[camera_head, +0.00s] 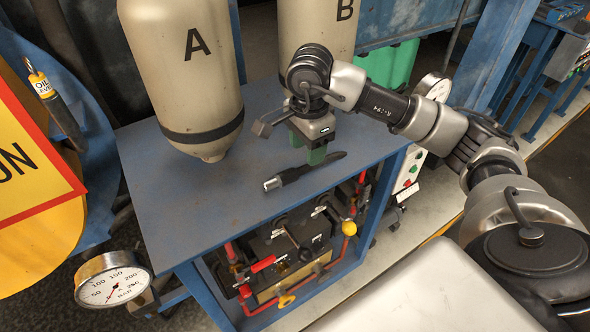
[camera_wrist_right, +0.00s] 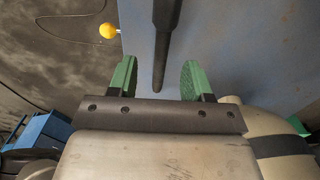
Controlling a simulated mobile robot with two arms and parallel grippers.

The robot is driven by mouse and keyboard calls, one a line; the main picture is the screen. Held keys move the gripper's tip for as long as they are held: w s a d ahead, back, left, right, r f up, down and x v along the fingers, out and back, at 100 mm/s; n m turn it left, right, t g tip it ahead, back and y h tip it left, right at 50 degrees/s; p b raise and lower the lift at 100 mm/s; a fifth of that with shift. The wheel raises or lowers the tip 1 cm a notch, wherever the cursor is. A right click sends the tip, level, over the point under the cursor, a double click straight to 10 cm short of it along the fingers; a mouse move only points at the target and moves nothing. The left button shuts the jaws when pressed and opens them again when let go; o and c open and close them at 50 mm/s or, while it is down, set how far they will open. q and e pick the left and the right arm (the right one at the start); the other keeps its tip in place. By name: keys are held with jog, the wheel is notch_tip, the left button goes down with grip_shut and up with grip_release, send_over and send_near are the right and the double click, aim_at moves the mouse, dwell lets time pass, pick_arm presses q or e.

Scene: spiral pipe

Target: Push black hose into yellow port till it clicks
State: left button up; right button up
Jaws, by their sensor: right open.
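The black hose (camera_head: 294,174) lies on the blue tabletop, with a silver end at its left and a dark tapered end at its right. My right gripper (camera_head: 316,157) hangs just above the hose, its green fingers pointing down. In the right wrist view the fingers (camera_wrist_right: 157,78) are apart and the dark hose (camera_wrist_right: 164,45) shows in line with the gap between them, its tapered end reaching toward the gripper. Nothing is clamped. I cannot pick out a yellow port for certain. My left gripper does not show.
Tank A (camera_head: 190,70) and tank B (camera_head: 318,25) stand over the blue table (camera_head: 160,185). Below the tabletop are red pipes, a yellow ball knob (camera_head: 348,228) and a yellow valve handle (camera_head: 286,300). A gauge (camera_head: 113,280) stands at lower left. The tabletop left of the hose is clear.

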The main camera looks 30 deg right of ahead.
aim_at(301, 171)
jog(key=shift+w+f, duration=0.15)
jog(key=shift+f, duration=0.25)
notch_tip(301, 171, down, 4)
jog(key=shift+f+p, duration=0.15)
jog(key=shift+p, duration=0.6)
jog(key=shift+f, duration=0.25)
jog(key=shift+c, duration=0.8)
grip_shut()
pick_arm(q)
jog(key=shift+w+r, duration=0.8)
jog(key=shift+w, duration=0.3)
